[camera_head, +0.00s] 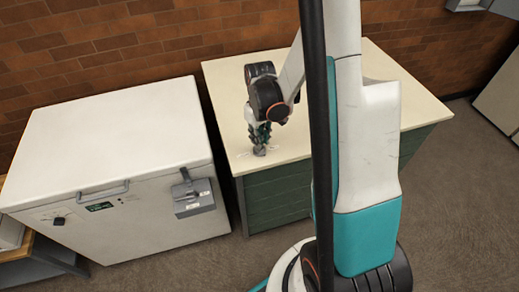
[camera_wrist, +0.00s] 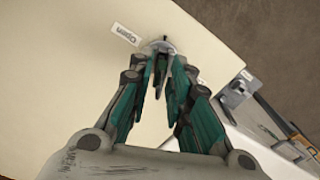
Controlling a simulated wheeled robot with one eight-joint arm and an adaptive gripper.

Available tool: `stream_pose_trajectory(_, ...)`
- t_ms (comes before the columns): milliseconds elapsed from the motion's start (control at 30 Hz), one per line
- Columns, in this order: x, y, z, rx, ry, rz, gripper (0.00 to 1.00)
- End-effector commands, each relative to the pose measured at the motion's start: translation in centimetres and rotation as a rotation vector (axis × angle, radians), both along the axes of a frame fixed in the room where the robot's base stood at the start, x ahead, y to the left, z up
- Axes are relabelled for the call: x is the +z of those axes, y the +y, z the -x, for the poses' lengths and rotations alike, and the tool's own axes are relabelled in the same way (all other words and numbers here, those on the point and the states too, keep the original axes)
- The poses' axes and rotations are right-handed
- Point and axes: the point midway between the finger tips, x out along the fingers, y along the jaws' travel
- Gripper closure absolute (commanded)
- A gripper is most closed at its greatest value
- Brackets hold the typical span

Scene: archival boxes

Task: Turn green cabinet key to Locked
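The green cabinet (camera_head: 280,198) has a cream top and stands behind my arm in the head view. My gripper (camera_head: 260,147) points down at the top near its front left corner. In the wrist view, the fingertips of my gripper (camera_wrist: 166,62) are close together at a small grey round lock or key piece (camera_wrist: 158,45). The fingers hide most of that piece, and I cannot tell whether they are closed on it. A white label reading "Open" (camera_wrist: 126,33) lies beside it on the cream top. No "Locked" label is readable.
A white chest (camera_head: 110,140) with a handle, a dial and a grey latch box (camera_head: 193,196) stands left of the cabinet, with a narrow gap between. A brick wall (camera_head: 150,35) runs behind both. Most of the cream top is clear.

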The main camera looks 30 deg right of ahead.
Motion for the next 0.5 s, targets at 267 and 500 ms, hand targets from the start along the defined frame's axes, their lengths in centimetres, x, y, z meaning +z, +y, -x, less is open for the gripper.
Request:
stream_pose_trajectory(267, -0.02, 0.00, 0.00, -0.006, 0.000, 0.000, 1.00)
stream_pose_trajectory(500, -0.17, 0.02, 0.04, -0.240, 0.000, 0.000, 1.00)
